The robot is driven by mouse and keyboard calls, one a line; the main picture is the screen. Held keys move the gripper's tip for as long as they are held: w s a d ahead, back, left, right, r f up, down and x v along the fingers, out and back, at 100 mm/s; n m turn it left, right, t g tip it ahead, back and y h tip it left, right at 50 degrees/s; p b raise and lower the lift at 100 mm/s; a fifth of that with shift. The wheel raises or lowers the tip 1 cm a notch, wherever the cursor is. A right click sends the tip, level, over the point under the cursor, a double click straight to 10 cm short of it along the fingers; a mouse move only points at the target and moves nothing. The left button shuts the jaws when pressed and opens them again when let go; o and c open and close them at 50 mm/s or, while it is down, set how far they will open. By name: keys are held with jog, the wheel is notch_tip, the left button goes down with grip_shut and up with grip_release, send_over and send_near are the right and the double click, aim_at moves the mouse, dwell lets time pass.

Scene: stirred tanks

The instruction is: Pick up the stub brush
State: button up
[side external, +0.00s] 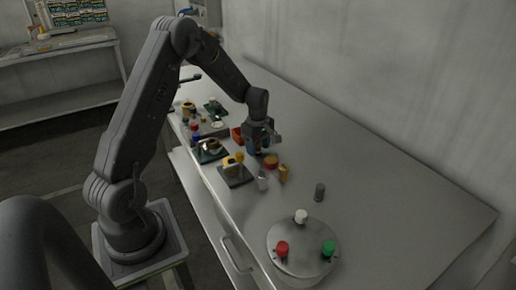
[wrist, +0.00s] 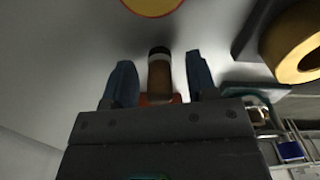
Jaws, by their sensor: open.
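In the wrist view a short upright-looking piece with a brown body, a pale band and a dark tip, which looks like the stub brush (wrist: 159,72), lies between the two fingers of my gripper (wrist: 160,82). The fingers are apart, with a visible gap on each side of it. Its lower end is hidden behind the gripper body, over something orange-red. In the side external view my gripper (side external: 262,150) is low over the bench among small items, and the brush cannot be made out clearly there.
A yellow roll (wrist: 296,42) sits on a dark plate at the right of the wrist view. A round tank lid (side external: 303,250) with coloured caps is nearer the camera. The bench's right side is clear.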

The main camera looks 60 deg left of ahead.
jog(key=shift+c, duration=0.3)
grip_shut()
dwell(0.3)
jog(key=shift+r, duration=0.45)
jog(key=r, duration=0.3)
jog(key=shift+s+a+r, duration=0.35)
jog(key=shift+s+r, duration=0.05)
jog(key=s+a+r, duration=0.6)
jog(key=s, duration=0.2)
jog(key=w+d+f, duration=0.2)
jog(key=w+d, duration=0.8)
jog(key=d, duration=0.4)
jog(key=shift+s+a+f, duration=0.1)
jog(key=shift+s+f, duration=0.05)
jog(key=shift+f, duration=1.25)
jog(key=shift+s+f, duration=0.1)
jog(key=shift+f, duration=1.3)
